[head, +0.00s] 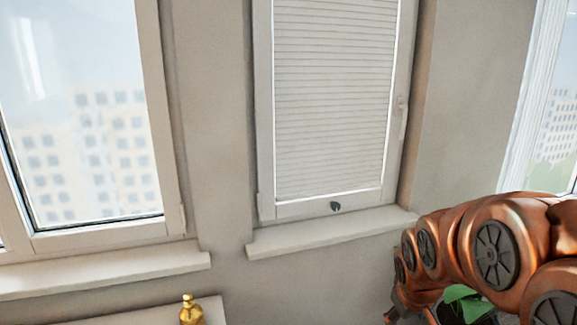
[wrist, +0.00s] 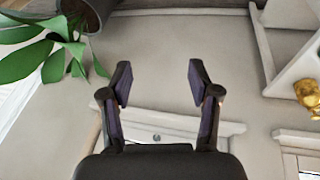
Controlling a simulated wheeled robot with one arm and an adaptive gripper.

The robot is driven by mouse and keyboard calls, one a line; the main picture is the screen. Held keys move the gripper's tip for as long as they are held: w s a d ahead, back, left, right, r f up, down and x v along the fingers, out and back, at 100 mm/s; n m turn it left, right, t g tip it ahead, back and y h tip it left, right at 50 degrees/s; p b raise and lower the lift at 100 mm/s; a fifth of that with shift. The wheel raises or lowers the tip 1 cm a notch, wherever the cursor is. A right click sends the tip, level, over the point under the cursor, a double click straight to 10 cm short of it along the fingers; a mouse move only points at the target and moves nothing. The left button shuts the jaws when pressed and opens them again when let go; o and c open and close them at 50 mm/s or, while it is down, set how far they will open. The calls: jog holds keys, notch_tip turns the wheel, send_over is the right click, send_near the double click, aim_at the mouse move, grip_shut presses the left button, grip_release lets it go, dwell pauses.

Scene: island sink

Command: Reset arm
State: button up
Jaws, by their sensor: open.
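My gripper (wrist: 159,85) shows in the wrist view with its two dark fingers spread apart. It is open and nothing is between the fingers. Behind it are the plain wall and a window sill. In the head view my copper-coloured arm comes in at the lower right, in front of the wall to the right of the middle window. The fingertips are not clear in the head view.
A green-leaved plant (wrist: 40,58) is beside my gripper in the wrist view, and partly behind my arm in the head view (head: 466,301). A gold bottle (head: 191,311) stands on a pale ledge (head: 140,316). Window sills (head: 330,232) jut from the wall.

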jog(key=s+a+m+g+y, duration=0.1)
jog(key=s+a+g, duration=0.2)
jog(key=s, duration=1)
jog(key=s+a+m+g, duration=0.1)
jog(key=s+a+g, duration=0.1)
jog(key=s, duration=1.2)
jog(key=shift+a+f+m+g+y, duration=0.3)
jog(key=shift+a+m+g+y, duration=0.1)
jog(key=shift+a, duration=0.25)
